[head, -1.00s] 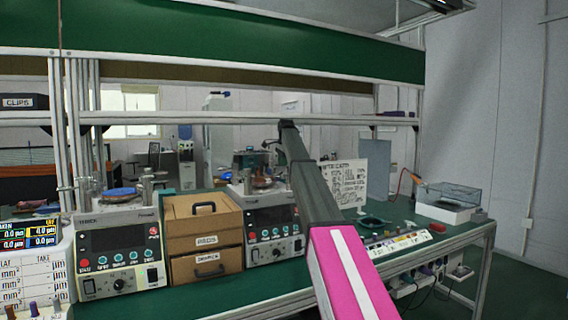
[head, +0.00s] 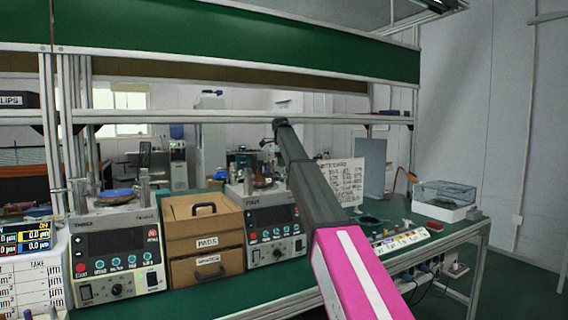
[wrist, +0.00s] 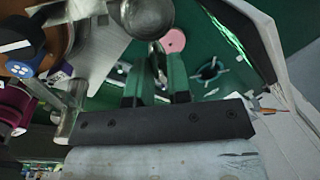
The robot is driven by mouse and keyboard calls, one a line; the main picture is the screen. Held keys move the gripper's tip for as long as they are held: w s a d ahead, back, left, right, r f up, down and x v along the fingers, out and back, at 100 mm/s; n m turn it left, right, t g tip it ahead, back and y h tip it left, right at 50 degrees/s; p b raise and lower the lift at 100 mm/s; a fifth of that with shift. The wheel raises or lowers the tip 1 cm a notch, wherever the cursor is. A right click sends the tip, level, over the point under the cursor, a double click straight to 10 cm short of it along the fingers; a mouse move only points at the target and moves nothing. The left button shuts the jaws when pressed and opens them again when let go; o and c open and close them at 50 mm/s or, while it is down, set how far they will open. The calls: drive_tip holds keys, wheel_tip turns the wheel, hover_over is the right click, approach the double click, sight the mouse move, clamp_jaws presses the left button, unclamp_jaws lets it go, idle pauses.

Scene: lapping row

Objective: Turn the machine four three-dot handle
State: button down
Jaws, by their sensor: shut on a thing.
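My gripper (wrist: 155,68) shows in the wrist view with its two dark fingers close together on a slim grey metal handle (wrist: 158,58). Any dots on this handle are too small or hidden to make out. In the head view my arm reaches over the right-hand lapping machine (head: 272,228), and its far end is by the metal parts on top of that machine. The fingers are too small to read there. In the wrist view, a blue knob with pale dots (wrist: 22,68) and bright metal parts (wrist: 100,45) lie to the left of the fingers.
A second machine (head: 115,250) stands at left, with brown drawers (head: 205,240) between the two. A clear-lidded box (head: 445,200) and a labelled strip (head: 402,240) are on the green bench at right. A pink disc (wrist: 173,41) lies beyond my fingers.

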drive_tip(key=shift+s+a+m, duration=0.1)
drive_tip(key=shift+s+m, duration=0.15)
drive_tip(key=shift+m, duration=0.25)
drive_tip(key=c, duration=1.1)
unclamp_jaws()
drive_tip(key=shift+r, duration=0.15)
drive_tip(key=r, duration=0.3)
drive_tip(key=s+r, duration=0.1)
drive_tip(key=r, duration=0.3)
drive_tip(key=s+r, duration=0.1)
drive_tip(key=r, duration=0.2)
drive_tip(key=shift+a+r, duration=0.2)
drive_tip(key=shift+a, duration=0.2)
drive_tip(key=shift+s, duration=0.1)
